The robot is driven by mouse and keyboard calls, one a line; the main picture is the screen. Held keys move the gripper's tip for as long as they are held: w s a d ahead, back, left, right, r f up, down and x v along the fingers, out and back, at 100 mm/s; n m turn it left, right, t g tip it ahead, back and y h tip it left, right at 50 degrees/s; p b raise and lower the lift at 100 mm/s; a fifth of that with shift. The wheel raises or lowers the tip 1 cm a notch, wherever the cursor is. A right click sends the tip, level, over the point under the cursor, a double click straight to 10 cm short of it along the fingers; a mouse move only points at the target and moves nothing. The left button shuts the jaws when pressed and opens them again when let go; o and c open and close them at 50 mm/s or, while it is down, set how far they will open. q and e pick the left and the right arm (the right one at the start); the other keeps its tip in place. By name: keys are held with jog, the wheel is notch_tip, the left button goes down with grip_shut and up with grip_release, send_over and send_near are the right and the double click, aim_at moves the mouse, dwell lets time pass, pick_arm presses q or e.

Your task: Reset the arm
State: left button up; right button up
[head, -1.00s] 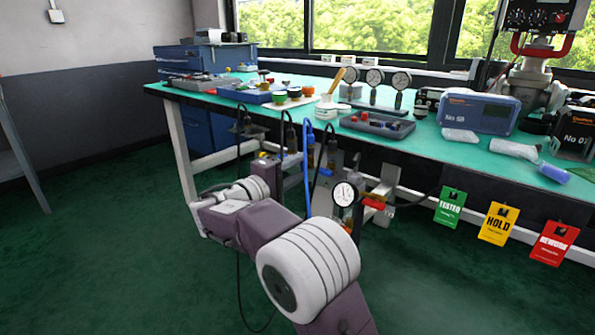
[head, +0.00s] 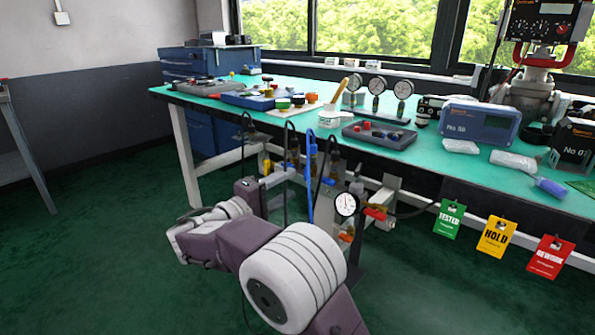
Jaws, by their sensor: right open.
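My right arm comes in from the bottom and reaches toward the front of the bench. Its right gripper (head: 264,182) is small and partly hidden by its own wrist; it is open, in front of the bench's lower frame, and I see nothing held in it. My left gripper is not in view. No separate object for the task stands out.
The green-topped bench (head: 300,104) holds gauges, trays and a blue-grey instrument (head: 480,122). Under its front edge hang hoses and a round gauge (head: 346,204). Green, yellow and red tags (head: 450,219) hang at the right. Floor at the left is clear.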

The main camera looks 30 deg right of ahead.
pick_arm(q)
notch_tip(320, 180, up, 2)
jog(key=shift+p, duration=0.5)
pick_arm(e)
jog(key=v, duration=0.3)
jog(key=shift+a, duration=0.25)
